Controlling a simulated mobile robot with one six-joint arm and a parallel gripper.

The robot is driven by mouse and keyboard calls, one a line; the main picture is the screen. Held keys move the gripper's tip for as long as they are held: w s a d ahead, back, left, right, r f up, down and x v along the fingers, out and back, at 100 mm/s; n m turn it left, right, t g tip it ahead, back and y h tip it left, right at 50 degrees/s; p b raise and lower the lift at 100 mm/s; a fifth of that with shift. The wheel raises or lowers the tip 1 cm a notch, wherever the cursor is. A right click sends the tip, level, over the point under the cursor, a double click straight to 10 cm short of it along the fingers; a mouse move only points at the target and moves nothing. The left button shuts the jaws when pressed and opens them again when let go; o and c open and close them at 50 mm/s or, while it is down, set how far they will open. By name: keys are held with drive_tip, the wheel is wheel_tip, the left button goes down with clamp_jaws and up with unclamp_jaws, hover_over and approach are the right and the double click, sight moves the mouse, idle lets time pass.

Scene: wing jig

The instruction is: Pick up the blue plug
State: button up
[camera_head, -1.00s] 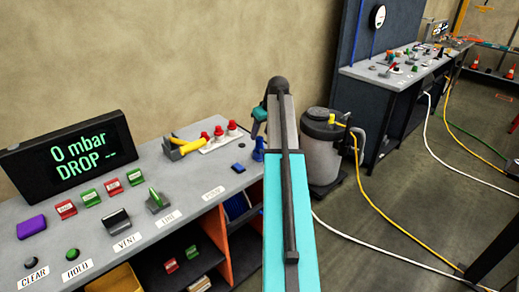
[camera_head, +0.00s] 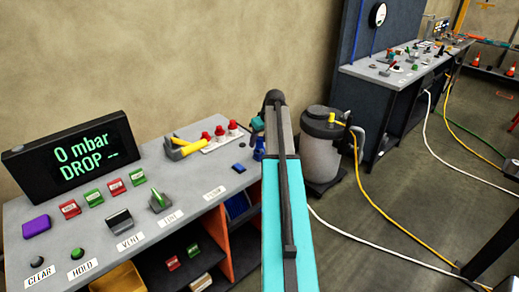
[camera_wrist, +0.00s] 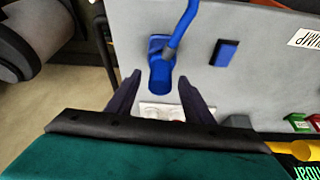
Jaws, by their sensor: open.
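The blue plug (camera_wrist: 160,72) has a rounded end pointing toward my gripper and a bent blue stem rising from its base on the grey bench top. In the head view the blue plug (camera_head: 259,148) stands at the bench's right end, partly hidden by my arm. My gripper (camera_wrist: 161,82) is open in the wrist view, with one dark finger on each side of the plug's near end. I cannot tell whether either finger touches it or how high the tips are. In the head view my arm hides the fingers.
A small blue block (camera_head: 239,168) lies beside the plug. Red-capped fittings (camera_head: 219,134) and a yellow-handled tool (camera_head: 186,147) stand behind to the left. A grey canister (camera_head: 321,147) stands on the floor right of the bench. Levers and a display (camera_head: 68,152) occupy the left.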

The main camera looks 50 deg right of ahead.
drive_tip(key=c, duration=1.1)
drive_tip(key=shift+r, duration=0.1)
drive_tip(key=shift+r+b, duration=0.95)
drive_tip(key=shift+r, duration=0.5)
drive_tip(key=shift+s+r, duration=0.2)
drive_tip(key=shift+s, duration=0.05)
drive_tip(key=s+a+b, duration=0.1)
drive_tip(key=s+b, duration=0.1)
drive_tip(key=s, duration=0.5)
drive_tip(key=s+a+r+b, duration=0.1)
drive_tip(key=s+a+b, duration=0.1)
drive_tip(key=s, duration=0.6)
drive_tip(key=shift+a+r+b, duration=0.3)
drive_tip(key=shift+b, duration=0.15)
drive_tip(key=shift+r, duration=0.15)
drive_tip(key=shift+r+p, duration=1.15)
drive_tip(key=shift+r, duration=0.2)
